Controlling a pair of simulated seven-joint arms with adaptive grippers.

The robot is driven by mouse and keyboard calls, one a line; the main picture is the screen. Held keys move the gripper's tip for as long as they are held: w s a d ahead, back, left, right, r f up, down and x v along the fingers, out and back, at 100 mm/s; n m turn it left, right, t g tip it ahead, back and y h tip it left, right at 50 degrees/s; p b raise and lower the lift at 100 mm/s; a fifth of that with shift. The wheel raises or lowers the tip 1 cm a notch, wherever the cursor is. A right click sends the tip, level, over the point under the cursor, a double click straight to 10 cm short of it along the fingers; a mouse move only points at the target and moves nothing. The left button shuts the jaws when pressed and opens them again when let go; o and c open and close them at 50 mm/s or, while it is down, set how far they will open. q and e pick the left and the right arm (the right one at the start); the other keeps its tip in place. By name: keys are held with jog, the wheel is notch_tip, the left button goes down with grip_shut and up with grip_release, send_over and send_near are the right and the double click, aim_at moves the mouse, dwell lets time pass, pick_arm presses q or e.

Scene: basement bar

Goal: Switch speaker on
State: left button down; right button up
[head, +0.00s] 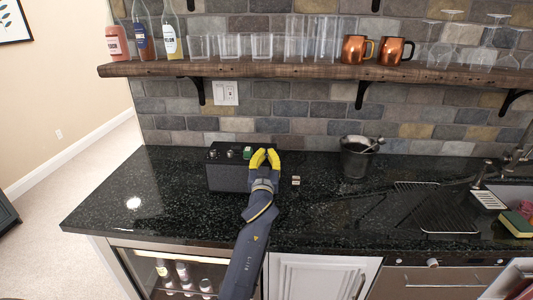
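The speaker (228,176) is a dark box on the black counter against the brick wall, left of centre. Small knobs (231,153) and a small green part (248,152) show along its top. My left gripper (267,153), with yellow fingers, is at the speaker's top right end and hides that corner. Its fingertips lean towards each other. Whether they are shut, or touch the speaker, is not clear. My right gripper is out of view.
A small pale block (296,180) lies right of the gripper. Further right are a metal bucket (357,158), a black rack (435,207) and a sponge (517,222). A wooden shelf (320,68) with bottles, glasses and copper mugs hangs above. The counter's left end is clear.

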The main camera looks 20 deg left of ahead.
aim_at(267, 162)
pick_arm(q)
jog(key=shift+r, duration=0.45)
jog(key=r, duration=0.3)
jog(key=shift+s+d+r, duration=0.15)
jog(key=shift+s+r, duration=0.05)
jog(key=shift+s, duration=0.05)
jog(key=s+d+f, duration=0.3)
jog(key=s+f, duration=0.1)
jog(key=s, duration=0.4)
jog(key=shift+s+f, duration=0.2)
jog(key=shift+f, duration=0.2)
